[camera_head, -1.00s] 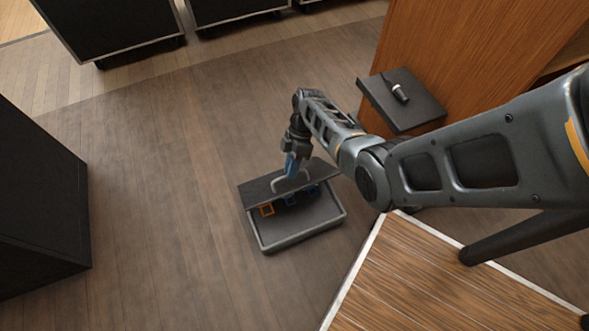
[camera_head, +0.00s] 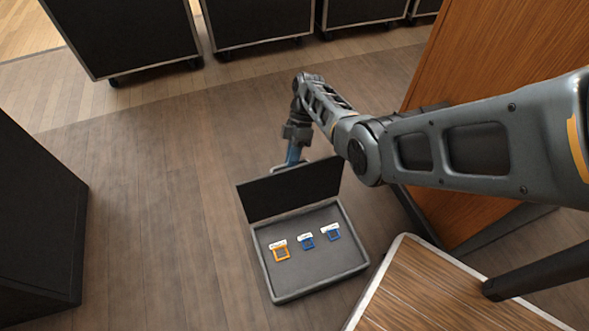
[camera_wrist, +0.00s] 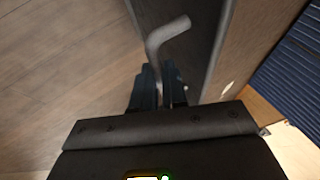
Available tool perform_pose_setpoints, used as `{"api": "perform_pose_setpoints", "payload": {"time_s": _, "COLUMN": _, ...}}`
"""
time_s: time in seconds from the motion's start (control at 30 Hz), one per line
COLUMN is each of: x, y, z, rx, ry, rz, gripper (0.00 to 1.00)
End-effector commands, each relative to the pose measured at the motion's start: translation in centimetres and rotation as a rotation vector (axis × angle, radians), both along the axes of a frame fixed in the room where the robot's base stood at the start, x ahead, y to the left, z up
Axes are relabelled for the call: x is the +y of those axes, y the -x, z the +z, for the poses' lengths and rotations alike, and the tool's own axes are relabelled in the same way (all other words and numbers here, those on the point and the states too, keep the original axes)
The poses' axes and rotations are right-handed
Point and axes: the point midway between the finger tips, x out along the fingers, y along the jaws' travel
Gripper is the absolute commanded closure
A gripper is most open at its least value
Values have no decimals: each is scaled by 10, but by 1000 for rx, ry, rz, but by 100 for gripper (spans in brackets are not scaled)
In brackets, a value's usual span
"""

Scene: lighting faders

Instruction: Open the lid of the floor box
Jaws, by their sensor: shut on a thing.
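The floor box (camera_head: 320,289) is a grey-rimmed shallow box on the wooden floor. Its dark lid (camera_head: 285,193) stands steeply raised along the far side, and the interior shows. My gripper (camera_head: 294,163) is at the lid's top edge, on its far side. In the wrist view, my gripper (camera_wrist: 159,88) is shut on a grey bent handle (camera_wrist: 163,38) beside the lid's dark panel (camera_wrist: 198,40). The contact is partly hidden between the blue fingers.
Inside the box are an orange-framed socket (camera_head: 282,253) and two blue-framed ones (camera_head: 307,243). Black wheeled cases (camera_head: 258,22) stand at the back, a dark cabinet (camera_head: 35,200) at left. A wooden platform (camera_head: 440,290) is close at right.

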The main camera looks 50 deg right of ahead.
Motion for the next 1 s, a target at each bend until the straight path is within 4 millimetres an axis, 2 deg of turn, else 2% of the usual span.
{"api": "perform_pose_setpoints", "payload": {"time_s": 0.03, "x": 0, "y": 3, "z": -15, "rx": 29, "ry": -12, "rz": -1, "gripper": 100}}
{"api": "perform_pose_setpoints", "payload": {"time_s": 0.37, "x": -7, "y": -7, "z": -17, "rx": 103, "ry": -61, "rz": -1, "gripper": 100}}
{"api": "perform_pose_setpoints", "payload": {"time_s": 0.93, "x": -8, "y": -8, "z": -16, "rx": 121, "ry": -72, "rz": 0, "gripper": 100}}
{"api": "perform_pose_setpoints", "payload": {"time_s": 0.97, "x": -8, "y": -8, "z": -16, "rx": 121, "ry": -72, "rz": 0, "gripper": 86}}
{"api": "perform_pose_setpoints", "payload": {"time_s": 1.0, "x": -8, "y": -9, "z": -16, "rx": 121, "ry": -72, "rz": 0, "gripper": 82}}
